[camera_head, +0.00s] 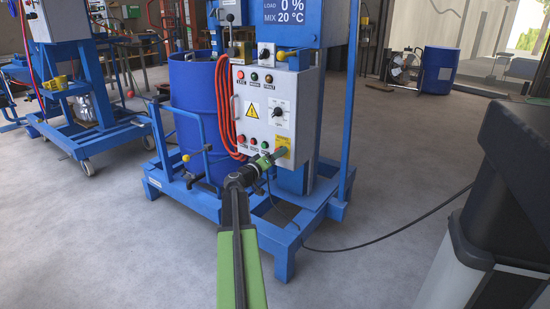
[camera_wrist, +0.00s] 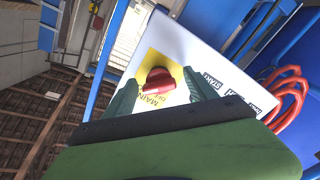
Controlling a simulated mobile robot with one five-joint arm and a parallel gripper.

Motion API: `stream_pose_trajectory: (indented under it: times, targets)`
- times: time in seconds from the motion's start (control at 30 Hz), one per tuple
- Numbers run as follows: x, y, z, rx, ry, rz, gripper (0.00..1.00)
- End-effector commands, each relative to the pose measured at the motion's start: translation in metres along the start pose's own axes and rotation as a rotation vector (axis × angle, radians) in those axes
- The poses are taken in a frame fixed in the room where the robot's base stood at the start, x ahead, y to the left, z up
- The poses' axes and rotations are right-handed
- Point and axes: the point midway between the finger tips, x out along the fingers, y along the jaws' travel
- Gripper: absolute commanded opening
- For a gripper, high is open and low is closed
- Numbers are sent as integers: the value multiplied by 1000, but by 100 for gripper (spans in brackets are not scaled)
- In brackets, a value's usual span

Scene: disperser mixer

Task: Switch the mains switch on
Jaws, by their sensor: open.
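The red mains switch (camera_wrist: 158,80) sits on a yellow plate (camera_wrist: 151,60) on the white control box (camera_wrist: 222,62) in the wrist view. Part of the lettering "MAIN" shows beside the knob, the rest is partly covered. My gripper (camera_wrist: 160,86) is open, with one dark green finger on each side of the red knob. I cannot tell whether the fingers touch it. In the head view my gripper (camera_head: 279,154) is at the lower right of the control box (camera_head: 264,92), in front of the yellow plate (camera_head: 285,142); the red knob is not distinguishable there.
A blue drum (camera_head: 197,95) and orange hose (camera_head: 226,115) are left of the box. The blue machine frame (camera_head: 284,250) surrounds the base. A black cable (camera_head: 390,235) runs across the floor to the right. Open floor lies left and front.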

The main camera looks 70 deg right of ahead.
Motion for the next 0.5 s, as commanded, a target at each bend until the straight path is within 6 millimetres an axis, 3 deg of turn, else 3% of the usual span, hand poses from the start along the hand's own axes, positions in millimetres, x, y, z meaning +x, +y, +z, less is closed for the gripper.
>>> stream_pose_trajectory:
  times: [0.17, 0.5]
  targets:
    - [-37, 1, 1, 0, 2, -2, 65]
    - [-132, 0, 0, 0, 2, -3, 65]
